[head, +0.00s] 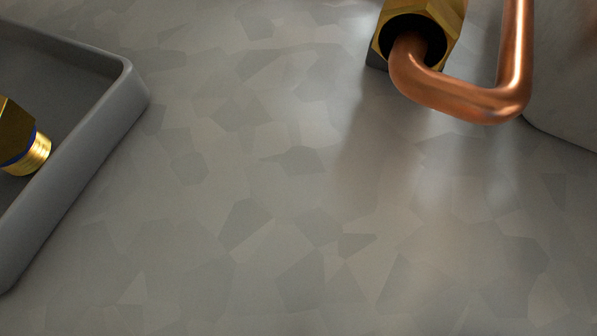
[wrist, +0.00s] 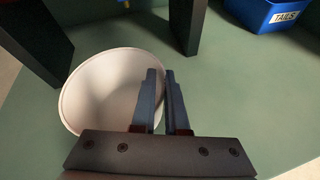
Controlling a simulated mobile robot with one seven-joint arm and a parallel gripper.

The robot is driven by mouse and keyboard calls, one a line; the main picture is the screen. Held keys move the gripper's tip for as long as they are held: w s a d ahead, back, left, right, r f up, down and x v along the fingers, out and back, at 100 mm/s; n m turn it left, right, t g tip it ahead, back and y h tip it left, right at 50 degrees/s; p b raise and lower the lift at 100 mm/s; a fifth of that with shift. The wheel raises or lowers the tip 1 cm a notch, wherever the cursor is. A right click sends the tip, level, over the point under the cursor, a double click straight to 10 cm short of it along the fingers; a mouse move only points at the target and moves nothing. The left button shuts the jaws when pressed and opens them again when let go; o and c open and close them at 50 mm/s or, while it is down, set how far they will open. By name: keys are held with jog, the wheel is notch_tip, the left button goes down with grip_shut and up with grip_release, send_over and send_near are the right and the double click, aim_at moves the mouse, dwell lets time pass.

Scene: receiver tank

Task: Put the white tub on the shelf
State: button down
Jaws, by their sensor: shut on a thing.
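The white tub (wrist: 105,90) is round and pale, and fills the left middle of the wrist view. My gripper (wrist: 160,74) is shut on the tub's right-hand rim, with one finger over the tub's opening and the other along its outer side. The dark bar of my gripper hides the tub's near edge. I see its open top, but cannot tell whether its base touches the green surface (wrist: 240,100). Neither the tub nor my gripper shows in the head view. I cannot make out which part is the shelf.
Two dark uprights (wrist: 186,38) stand beyond the tub in the wrist view. A blue bin (wrist: 262,16) labelled TAILS is at the top right. The head view shows a grey tray (head: 115,110) with a brass fitting (head: 22,140), a copper pipe (head: 460,100), and clear patterned surface between.

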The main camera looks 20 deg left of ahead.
jog(key=r+b+x, duration=0.1)
jog(key=b+x, duration=0.2)
jog(key=x, duration=0.3)
jog(key=w+r+b+x, duration=0.1)
jog(key=b+x, duration=0.2)
jog(key=x, duration=0.3)
jog(key=r+b+x, duration=0.1)
jog(key=b+x, duration=0.2)
jog(key=x, duration=0.3)
jog(key=shift+w+d+r, duration=0.15)
jog(key=shift+w+r, duration=0.05)
jog(key=shift+w, duration=0.15)
jog(key=shift+f, duration=0.1)
